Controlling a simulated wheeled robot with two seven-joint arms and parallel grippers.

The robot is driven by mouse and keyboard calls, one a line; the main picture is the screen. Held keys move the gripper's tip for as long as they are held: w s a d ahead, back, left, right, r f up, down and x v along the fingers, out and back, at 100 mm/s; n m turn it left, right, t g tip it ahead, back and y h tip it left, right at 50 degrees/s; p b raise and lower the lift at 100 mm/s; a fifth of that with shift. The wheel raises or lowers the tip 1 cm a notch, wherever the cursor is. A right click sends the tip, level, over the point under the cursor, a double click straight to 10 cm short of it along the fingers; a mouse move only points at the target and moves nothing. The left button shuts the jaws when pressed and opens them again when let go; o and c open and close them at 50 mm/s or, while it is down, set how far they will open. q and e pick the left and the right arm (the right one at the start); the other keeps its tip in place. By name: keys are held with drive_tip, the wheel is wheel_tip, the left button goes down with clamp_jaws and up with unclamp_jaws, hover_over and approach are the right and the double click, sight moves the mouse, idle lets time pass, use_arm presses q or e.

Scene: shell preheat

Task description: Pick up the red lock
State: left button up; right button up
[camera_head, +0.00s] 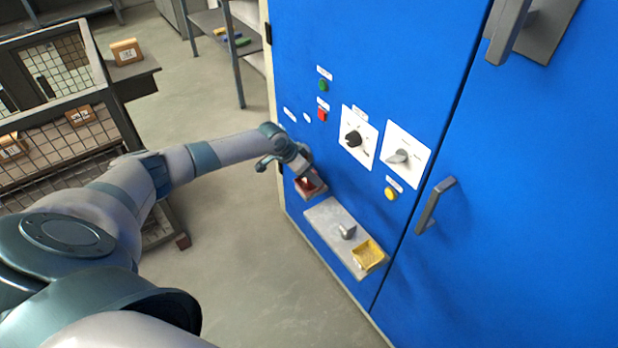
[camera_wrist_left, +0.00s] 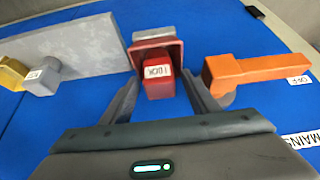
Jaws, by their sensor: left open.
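The red lock (camera_wrist_left: 157,83) has a white label reading "LOCK". It sits in a small reddish holder with a grey edge (camera_wrist_left: 152,45) on the blue cabinet front. My left gripper (camera_wrist_left: 160,86) is open, with one finger on each side of the lock's near part and visible gaps to both. In the head view the left gripper (camera_head: 307,174) is at the cabinet's lower left, over the red lock (camera_head: 312,183), which it partly hides. My right gripper is in neither view.
An orange handle (camera_wrist_left: 250,72) marked "OFF" is close to the right finger. A grey shelf (camera_head: 325,217) holds a small grey block (camera_head: 347,231) and a yellow tray (camera_head: 369,255). The blue cabinet (camera_head: 540,200) has knobs and handles. A mesh cart (camera_head: 60,150) stands at left.

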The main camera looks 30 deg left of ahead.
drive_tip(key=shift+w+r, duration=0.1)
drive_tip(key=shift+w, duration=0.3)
use_arm(q)
drive_tip(key=c, duration=1.2)
drive_tip(key=shift+o, duration=0.2)
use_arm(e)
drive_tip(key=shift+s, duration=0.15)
